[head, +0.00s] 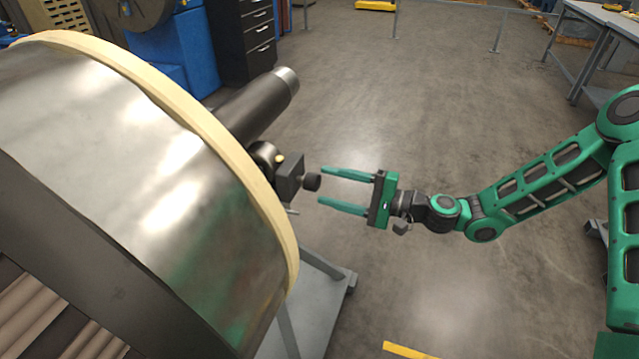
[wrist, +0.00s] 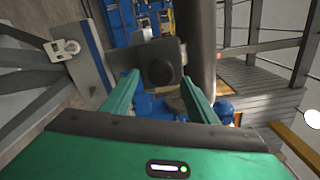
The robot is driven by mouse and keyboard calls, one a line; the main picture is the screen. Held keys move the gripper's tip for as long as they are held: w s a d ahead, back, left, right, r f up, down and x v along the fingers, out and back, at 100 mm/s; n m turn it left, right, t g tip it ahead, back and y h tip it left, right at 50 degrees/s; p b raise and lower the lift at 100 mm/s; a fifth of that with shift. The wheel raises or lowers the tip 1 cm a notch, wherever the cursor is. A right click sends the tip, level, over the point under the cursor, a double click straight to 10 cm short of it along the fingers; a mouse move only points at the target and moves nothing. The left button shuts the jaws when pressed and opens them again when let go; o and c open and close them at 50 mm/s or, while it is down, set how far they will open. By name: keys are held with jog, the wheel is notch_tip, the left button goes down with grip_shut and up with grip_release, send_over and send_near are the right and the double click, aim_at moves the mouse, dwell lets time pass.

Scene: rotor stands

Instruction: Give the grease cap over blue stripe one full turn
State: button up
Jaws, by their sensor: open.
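The grease cap (head: 312,182) is a small dark round knob on the face of a dark block (head: 289,178) beside the large rotor. My gripper (head: 321,186) is green, open and empty, with its two fingers pointing left at the cap. The fingertips are close to the cap, one on each side of its line; contact is not visible. In the wrist view the cap (wrist: 161,70) appears centred between the fingertips (wrist: 160,77). A blue stripe (wrist: 96,58) runs along a grey plate left of the block; the head view does not show it clearly.
The big metal rotor (head: 150,170) with a cream rim fills the left. A dark shaft (head: 262,105) sticks out behind the block. A grey stand base (head: 315,300) lies below. Open floor (head: 440,100) surrounds my arm; a workbench (head: 600,25) stands far right.

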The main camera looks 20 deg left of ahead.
jog(key=d, duration=0.6)
jog(key=shift+s, duration=0.15)
jog(key=shift+s+f, duration=0.1)
jog(key=shift+f, duration=0.05)
